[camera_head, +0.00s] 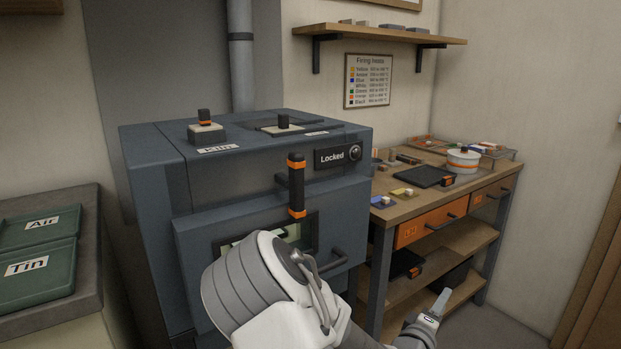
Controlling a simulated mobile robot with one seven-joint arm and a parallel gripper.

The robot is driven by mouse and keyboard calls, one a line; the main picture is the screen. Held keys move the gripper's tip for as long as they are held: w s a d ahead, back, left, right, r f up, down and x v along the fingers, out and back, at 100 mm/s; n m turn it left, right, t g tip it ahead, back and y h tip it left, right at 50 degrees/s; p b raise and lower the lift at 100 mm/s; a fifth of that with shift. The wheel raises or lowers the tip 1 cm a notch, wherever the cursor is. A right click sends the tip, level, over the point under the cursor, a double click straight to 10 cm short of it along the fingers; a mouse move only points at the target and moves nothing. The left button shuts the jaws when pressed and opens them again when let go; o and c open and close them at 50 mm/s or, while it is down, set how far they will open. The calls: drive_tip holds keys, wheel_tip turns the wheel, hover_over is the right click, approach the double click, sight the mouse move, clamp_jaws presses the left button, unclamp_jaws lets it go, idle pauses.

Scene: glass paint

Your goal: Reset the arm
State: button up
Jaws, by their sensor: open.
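My arm reaches in from the bottom of the head view, in front of the kiln. My gripper (437,303) is at the lower right, below the workbench and in front of its lower shelves. It is open, and nothing shows in it. Its fingers are small and partly unclear. The blue-grey kiln (150,190) stands behind my arm. Its front door (195,240) looks closed, with a window partly hidden by my arm. A black and orange handle (297,185) stands upright on the front, beside a sign (338,155) reading "Locked".
Right of the kiln, a wooden workbench (455,195) holds a white pot (462,160), a black tray (424,177) and small coloured pieces. It has orange drawers (430,223). A wall shelf (380,35) hangs above.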

drive_tip(key=s+a+f+m+g+y, duration=0.3)
drive_tip(key=a+f+m+g+y, duration=0.1)
drive_tip(key=a+m+y, duration=0.15)
drive_tip(key=s+a+r+m+g+y, duration=0.2)
drive_tip(key=s+a+r+y, duration=0.4)
drive_tip(key=a+r, duration=0.3)
drive_tip(key=s+r+m+g, duration=0.1)
drive_tip(key=s+r, duration=0.4)
drive_tip(key=s, duration=0.4)
drive_tip(key=s+r+g, duration=0.1)
drive_tip(key=s+r, duration=0.4)
drive_tip(key=s, duration=0.3)
wheel_tip(320, 180, up, 16)
drive_tip(key=p, duration=1.6)
drive_tip(key=shift+s+r+p, duration=0.15)
drive_tip(key=shift+s+p, duration=0.2)
drive_tip(key=shift+p, duration=0.05)
